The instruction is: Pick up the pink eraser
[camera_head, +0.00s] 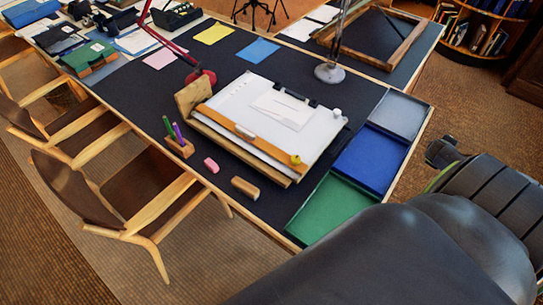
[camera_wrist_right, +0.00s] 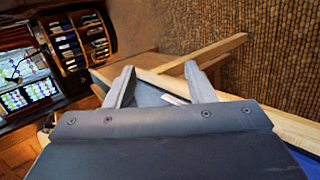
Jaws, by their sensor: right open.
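The pink eraser (camera_head: 211,165) lies on the dark desk top, between the wooden pen holder (camera_head: 179,146) and a wooden block (camera_head: 245,187), in front of the tilted drawing board. It does not show in the right wrist view. My right gripper (camera_wrist_right: 160,80) shows in the right wrist view with its two fingers well apart and nothing between them. Past the fingers are a table edge and the carpet. In the head view my right arm fills the lower right, far from the eraser. My left gripper is in neither view.
The drawing board (camera_head: 318,128) carries papers, a white block (camera_head: 245,130) and a small yellow object (camera_head: 295,160). Grey, blue (camera_head: 370,161) and green (camera_head: 334,206) trays line the right edge. A red lamp (camera_head: 201,78) stands behind. Chairs (camera_head: 130,205) stand along the left edge.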

